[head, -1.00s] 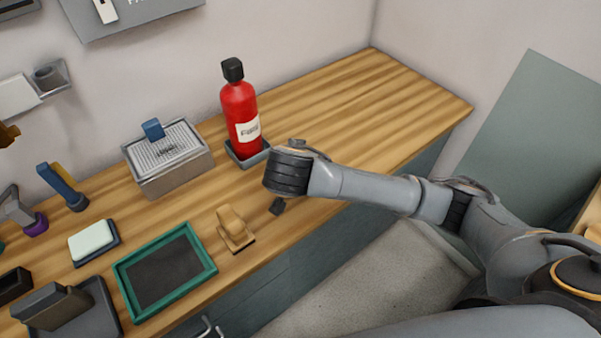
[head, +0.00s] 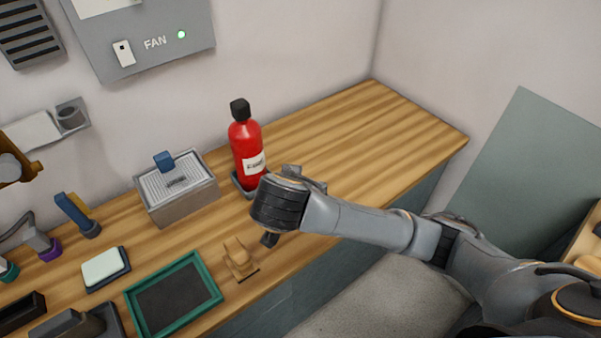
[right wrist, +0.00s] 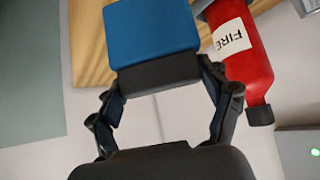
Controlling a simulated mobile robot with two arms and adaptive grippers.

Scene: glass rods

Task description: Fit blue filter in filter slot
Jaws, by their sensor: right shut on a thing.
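The blue filter (right wrist: 152,32), a flat blue block with a dark grip, shows in the right wrist view. My right gripper (right wrist: 160,74) is shut on its dark grip, one finger at each side. In the head view my right wrist hangs over the bench front, just right of the wooden stand, and hides most of the gripper and the filter. I cannot make out the filter slot for certain; a dark slatted grille (head: 30,32) is on the wall at the upper left. My left gripper is not in view.
A red fire bottle (head: 246,140) stands behind my right wrist. A metal box (head: 180,198) with a blue knob, a green-rimmed tray (head: 133,298) and a wooden stand (head: 240,262) are to the left. A grey FAN panel (head: 190,62) hangs above. The bench's right end is clear.

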